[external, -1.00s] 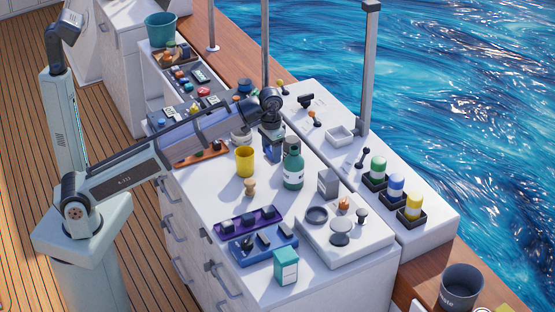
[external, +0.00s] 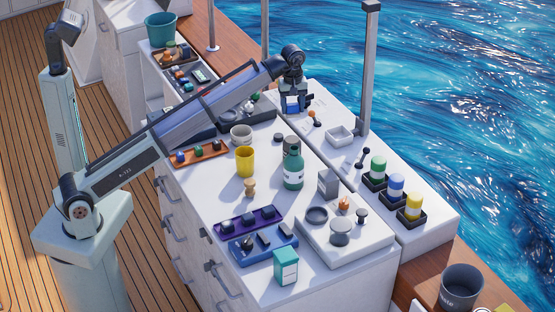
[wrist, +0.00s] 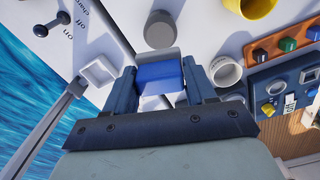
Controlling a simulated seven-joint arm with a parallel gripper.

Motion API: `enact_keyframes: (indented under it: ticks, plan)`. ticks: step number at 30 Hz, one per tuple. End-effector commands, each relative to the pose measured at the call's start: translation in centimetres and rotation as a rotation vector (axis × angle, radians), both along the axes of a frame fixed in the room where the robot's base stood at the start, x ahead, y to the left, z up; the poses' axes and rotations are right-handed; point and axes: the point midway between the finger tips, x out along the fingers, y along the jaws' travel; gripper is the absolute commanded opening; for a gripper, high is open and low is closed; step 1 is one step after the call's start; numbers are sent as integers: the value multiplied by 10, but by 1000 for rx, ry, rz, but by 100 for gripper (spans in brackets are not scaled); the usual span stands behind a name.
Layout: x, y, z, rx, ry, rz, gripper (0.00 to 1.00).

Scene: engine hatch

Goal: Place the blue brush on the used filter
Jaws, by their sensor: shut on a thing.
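My gripper (external: 293,107) is raised over the far edge of the white counter, near the gap between the two worktops. It is shut on a blue block-like thing, the likely blue brush (wrist: 160,77), with a grey strip along one side; the fingers cover its sides. The blue also shows between the fingers in the external view (external: 292,101). I cannot tell surely which thing is the used filter. A grey cylinder (wrist: 161,29) stands ahead of the fingers in the wrist view, and a grey cylinder (external: 292,143) stands behind the green bottle in the external view.
A green bottle (external: 293,172), a yellow cup (external: 245,161) and a pale cup (external: 241,135) stand on the counter. A small white tray (external: 340,136) and a lever (external: 362,157) are to the right. An orange rack (external: 200,153) lies left. The counter's middle is partly free.

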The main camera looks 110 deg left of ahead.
Motion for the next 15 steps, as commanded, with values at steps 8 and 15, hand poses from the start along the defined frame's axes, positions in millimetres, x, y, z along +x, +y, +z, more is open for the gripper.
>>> enact_keyframes:
  ticks: [8, 15]
  plan:
    - [0, 0, 0, -1, 1, 248, 23]
    - [0, -1, -9, -2, 1, 307, 23]
